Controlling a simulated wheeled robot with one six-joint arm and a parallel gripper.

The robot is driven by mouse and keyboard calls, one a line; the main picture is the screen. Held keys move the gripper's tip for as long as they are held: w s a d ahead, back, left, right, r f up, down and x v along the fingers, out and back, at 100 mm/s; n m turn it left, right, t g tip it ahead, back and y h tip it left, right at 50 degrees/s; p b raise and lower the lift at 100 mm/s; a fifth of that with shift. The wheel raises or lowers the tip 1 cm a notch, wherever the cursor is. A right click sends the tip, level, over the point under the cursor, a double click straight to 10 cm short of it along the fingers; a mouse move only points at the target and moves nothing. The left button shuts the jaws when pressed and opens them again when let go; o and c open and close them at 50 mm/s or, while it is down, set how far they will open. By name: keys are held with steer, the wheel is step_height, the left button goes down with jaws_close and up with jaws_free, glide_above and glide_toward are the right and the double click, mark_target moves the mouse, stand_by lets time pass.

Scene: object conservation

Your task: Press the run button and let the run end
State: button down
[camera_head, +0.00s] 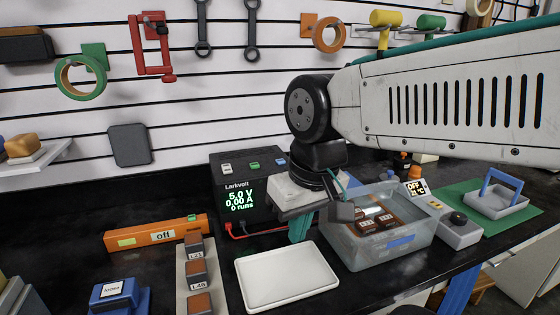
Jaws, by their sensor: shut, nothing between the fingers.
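The black power supply (238,200) labelled Larkvolt stands at the back of the bench. Its green display reads 5.0 V, 0.00 A and 0 runs. On its top are a white button (227,169), a green button (254,165) and a blue button (281,162). I cannot read their labels, so I cannot tell which is the run button. My gripper (300,230) is shut and empty. It hangs to the right of the supply, apart from the buttons, above the bench between the white tray and the clear bin.
A white tray (252,300) lies in front. A clear water bath (347,258) with dark blocks and a display reading OFF stands at right. An orange bar (125,242) marked off and a strip of labelled blocks (195,272) lie left. Red and black leads run from the supply.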

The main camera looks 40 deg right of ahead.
steer(key=w+d+r+m+t, duration=0.2)
steer(key=w+r, duration=0.1)
steer(key=w, duration=0.6)
step_height(320, 180, up, 5)
steer(key=m+t+h, duration=0.2)
steer(key=m+t, duration=0.3)
steer(key=m, duration=0.3)
glide_above(282, 162)
steer(key=shift+f, duration=0.15)
steer(key=shift+f, duration=0.1)
steer(key=shift+f, duration=4.35)
steer(key=shift+f, duration=0.4)
